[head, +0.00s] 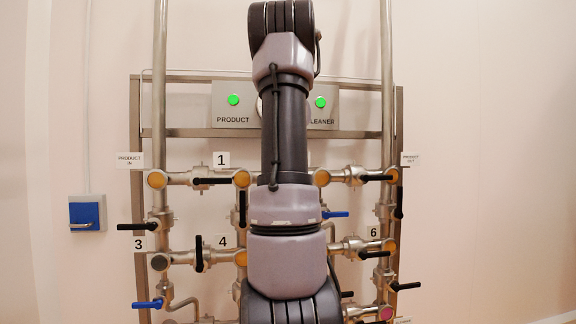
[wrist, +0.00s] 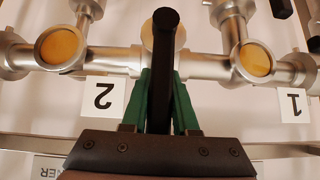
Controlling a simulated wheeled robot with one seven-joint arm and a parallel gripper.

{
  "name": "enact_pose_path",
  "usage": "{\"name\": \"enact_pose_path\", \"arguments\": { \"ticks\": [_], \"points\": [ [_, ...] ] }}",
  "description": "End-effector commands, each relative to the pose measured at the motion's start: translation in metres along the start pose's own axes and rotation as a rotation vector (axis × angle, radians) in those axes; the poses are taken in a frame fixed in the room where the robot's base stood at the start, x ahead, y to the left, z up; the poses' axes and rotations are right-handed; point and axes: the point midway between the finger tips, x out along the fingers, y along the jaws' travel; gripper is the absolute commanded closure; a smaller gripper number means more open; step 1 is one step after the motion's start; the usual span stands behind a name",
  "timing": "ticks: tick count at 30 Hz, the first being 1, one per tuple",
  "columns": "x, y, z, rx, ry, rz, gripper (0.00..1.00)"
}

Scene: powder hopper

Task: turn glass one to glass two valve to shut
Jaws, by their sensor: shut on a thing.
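In the wrist view, which is upside down, the valve's black handle (wrist: 165,45) stands between two amber sight glasses. It runs across the horizontal pipe in the picture. The glass by label 1 (wrist: 255,60) is on the right and the glass by label 2 (wrist: 60,46) is on the left. My gripper (wrist: 160,78) has its green fingers on both sides of the handle, shut on it. In the head view the glasses show at left (head: 241,178) and right (head: 321,178) of my arm. My arm hides the valve and my gripper there.
Other black handles stand close by on the pipework, at label 1 (head: 212,181), label 4 (head: 199,254) and the upper right (head: 377,178). A blue handle (head: 335,214) is just right of my arm. A panel with two green lights (head: 225,118) is above.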

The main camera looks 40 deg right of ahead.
Motion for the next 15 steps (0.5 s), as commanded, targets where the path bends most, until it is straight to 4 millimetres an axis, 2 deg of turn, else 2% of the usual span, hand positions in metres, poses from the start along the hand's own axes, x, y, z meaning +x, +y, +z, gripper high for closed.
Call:
{"name": "enact_pose_path", "arguments": {
  "ticks": [15],
  "points": [
    [0.0024,-0.0116,0.0027,-0.107,-0.007,0.095,1.00]
  ]
}}
